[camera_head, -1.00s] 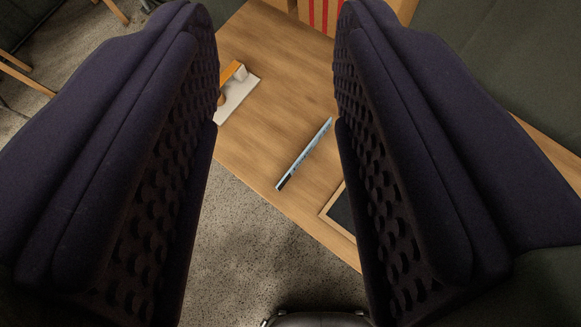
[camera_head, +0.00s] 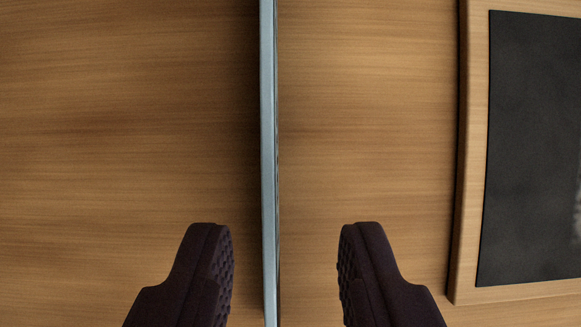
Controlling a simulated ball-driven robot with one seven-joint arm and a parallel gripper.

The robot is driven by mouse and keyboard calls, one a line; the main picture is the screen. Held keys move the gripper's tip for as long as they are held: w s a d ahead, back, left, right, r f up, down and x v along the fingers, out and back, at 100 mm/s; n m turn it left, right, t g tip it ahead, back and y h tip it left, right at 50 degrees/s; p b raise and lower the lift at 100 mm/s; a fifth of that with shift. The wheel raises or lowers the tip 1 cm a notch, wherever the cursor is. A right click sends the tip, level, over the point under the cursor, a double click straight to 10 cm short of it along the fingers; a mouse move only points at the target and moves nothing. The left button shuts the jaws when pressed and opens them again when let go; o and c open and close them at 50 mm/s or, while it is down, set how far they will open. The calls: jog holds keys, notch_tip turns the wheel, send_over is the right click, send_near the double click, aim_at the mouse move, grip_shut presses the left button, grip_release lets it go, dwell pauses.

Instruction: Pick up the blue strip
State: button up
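The blue strip (camera_head: 269,150) is thin and pale blue. It runs from the top edge of the view to the bottom edge, on the wooden table. My gripper (camera_head: 285,240) is open, with one dark padded finger on each side of the strip. The strip passes between the fingers, nearer the left one, with a gap to both. Both ends of the strip are out of view. I cannot tell how high the fingertips are above the table.
A wood-framed dark board (camera_head: 535,150) lies to the right of the strip, close to the right finger. The wooden table (camera_head: 120,120) is bare on the left and between the strip and the board.

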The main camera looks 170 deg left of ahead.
aim_at(268, 196)
jog(key=shift+x, duration=0.8)
jog(key=b+x, duration=0.2)
jog(key=x, duration=0.1)
jog(key=b+x, duration=0.1)
jog(key=shift+w+a+f, duration=0.1)
jog(key=shift+a+f, duration=0.25)
jog(key=shift+a, duration=0.05)
jog(key=shift+w+f, duration=0.2)
jog(key=shift+r, duration=0.15)
grip_shut()
